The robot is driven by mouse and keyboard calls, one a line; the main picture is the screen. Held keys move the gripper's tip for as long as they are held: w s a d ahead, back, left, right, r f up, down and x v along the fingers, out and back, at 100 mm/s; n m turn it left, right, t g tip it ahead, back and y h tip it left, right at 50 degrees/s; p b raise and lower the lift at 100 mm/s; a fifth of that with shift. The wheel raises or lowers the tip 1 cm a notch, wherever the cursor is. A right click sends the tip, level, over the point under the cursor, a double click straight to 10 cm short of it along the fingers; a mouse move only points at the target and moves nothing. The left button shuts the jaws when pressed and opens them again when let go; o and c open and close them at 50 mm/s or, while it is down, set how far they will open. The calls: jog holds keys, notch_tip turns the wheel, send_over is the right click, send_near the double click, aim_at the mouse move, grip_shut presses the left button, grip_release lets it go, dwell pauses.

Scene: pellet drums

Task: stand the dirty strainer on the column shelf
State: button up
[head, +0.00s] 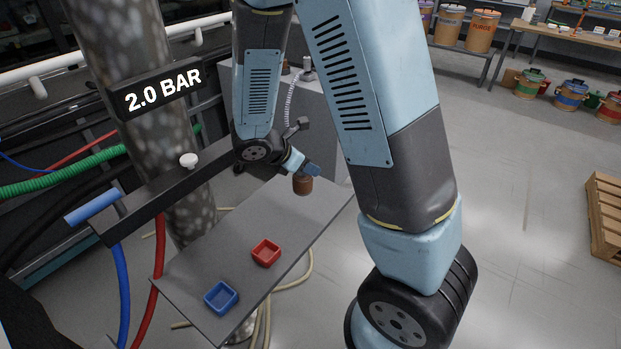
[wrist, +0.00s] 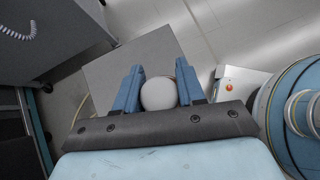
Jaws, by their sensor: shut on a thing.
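My gripper (head: 307,172) is shut on a brown cylinder, which I take to be the dirty strainer (head: 303,187). The strainer hangs below the fingers, roughly upright, over the far end of the grey column shelf (head: 215,252). I cannot tell whether its bottom touches the shelf. In the wrist view its pale round top (wrist: 158,94) shows between the two blue fingers; the shelf (wrist: 112,75) lies beyond. The strainer's lower part is hidden there. A red square tray (head: 265,253) and a blue square tray (head: 221,298) stand on the nearer part of the shelf.
The mottled column (head: 125,60) carries a "2.0 BAR" sign (head: 163,91). A dark bar with a white knob (head: 188,160) and a blue handle (head: 93,206) runs beside the shelf. Hoses hang at the left. A grey cabinet (head: 318,105) stands behind the gripper. Open floor lies right.

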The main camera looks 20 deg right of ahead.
jog(key=shift+w+d+f, duration=0.55)
jog(key=shift+w+f, duration=0.9)
jog(key=shift+f, duration=0.4)
jog(key=shift+w+d+f, duration=0.6)
jog(key=shift+w+f, duration=0.85)
jog(key=shift+f, duration=0.35)
jog(key=shift+w+d+f, duration=0.55)
jog(key=shift+w+f, duration=0.9)
jog(key=shift+f, duration=0.4)
jog(key=o, duration=1.1)
